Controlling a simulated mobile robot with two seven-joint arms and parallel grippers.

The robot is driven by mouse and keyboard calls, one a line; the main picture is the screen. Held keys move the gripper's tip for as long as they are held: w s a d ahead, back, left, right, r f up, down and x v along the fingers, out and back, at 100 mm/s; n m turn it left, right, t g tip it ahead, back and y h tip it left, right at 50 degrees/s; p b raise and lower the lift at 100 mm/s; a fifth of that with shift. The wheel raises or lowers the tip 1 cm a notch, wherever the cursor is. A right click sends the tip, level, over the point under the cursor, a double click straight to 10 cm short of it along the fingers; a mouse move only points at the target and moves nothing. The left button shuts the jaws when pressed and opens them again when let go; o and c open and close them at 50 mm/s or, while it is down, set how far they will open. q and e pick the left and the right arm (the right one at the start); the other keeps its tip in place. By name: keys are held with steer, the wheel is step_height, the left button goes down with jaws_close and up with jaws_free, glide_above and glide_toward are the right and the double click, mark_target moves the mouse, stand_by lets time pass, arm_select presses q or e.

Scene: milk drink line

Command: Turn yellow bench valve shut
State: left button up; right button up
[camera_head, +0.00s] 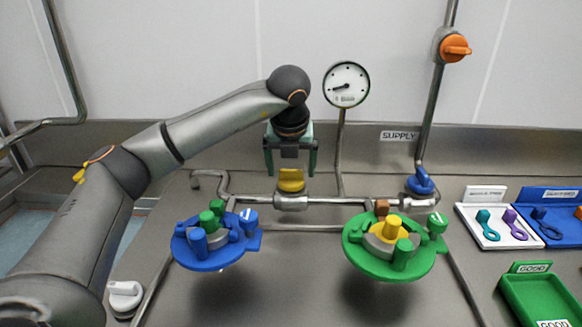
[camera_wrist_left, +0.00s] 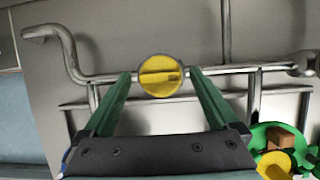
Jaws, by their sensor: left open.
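The yellow bench valve (camera_head: 291,180) sits on the horizontal steel pipe at the back of the bench. In the left wrist view, the round yellow valve (camera_wrist_left: 160,76) shows its raised grip bar lying nearly level, roughly along the pipe. My left gripper (camera_head: 291,172) points down just above the valve, with its green fingers apart. In the left wrist view the left gripper (camera_wrist_left: 160,76) frames the valve between its fingertips, with gaps on both sides. I cannot tell whether the fingertips have reached the valve's height. My right gripper is not in view.
A blue round fixture (camera_head: 216,259) and a green one (camera_head: 388,268) stand in front of the pipe. A blue valve (camera_head: 420,182), an orange valve (camera_head: 455,48), a gauge (camera_head: 346,85) and a white knob (camera_head: 125,296) are nearby. Trays (camera_head: 494,238) lie at the right.

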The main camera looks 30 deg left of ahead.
arm_select(q)
steer(key=c, duration=1.4)
